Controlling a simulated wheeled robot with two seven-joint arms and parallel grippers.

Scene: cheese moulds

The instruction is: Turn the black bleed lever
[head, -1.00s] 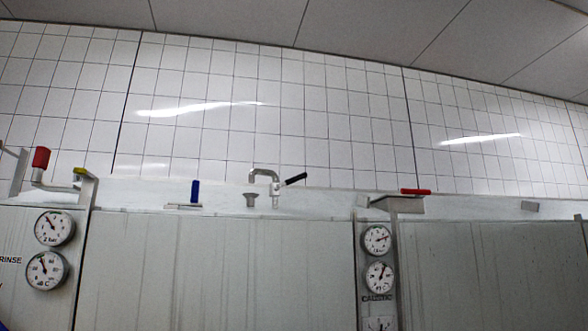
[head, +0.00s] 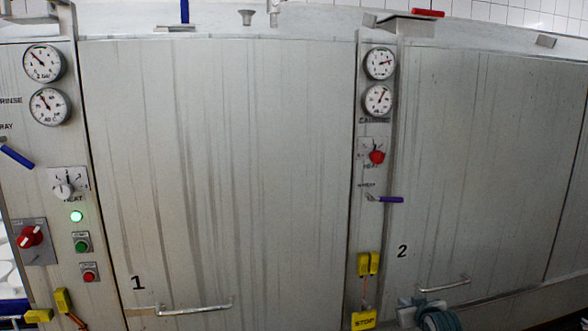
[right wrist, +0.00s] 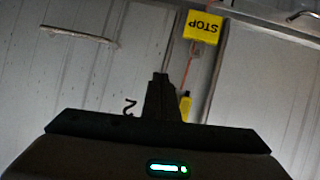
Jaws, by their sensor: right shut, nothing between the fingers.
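The black bleed lever does not show in either view now. At the top edge of the head view, only the lower part of its metal pipe (head: 273,17) shows, beside a small grey funnel-like fitting (head: 247,17). My right gripper (right wrist: 160,80) shows dark in the right wrist view, its fingers shut together and empty. It points towards the grey machine front, well away from the pipe. My left gripper is in neither view.
Door panels 1 (head: 215,180) and 2 (head: 480,150) fill the front. A yellow STOP tag (right wrist: 203,27) hangs near my right gripper.

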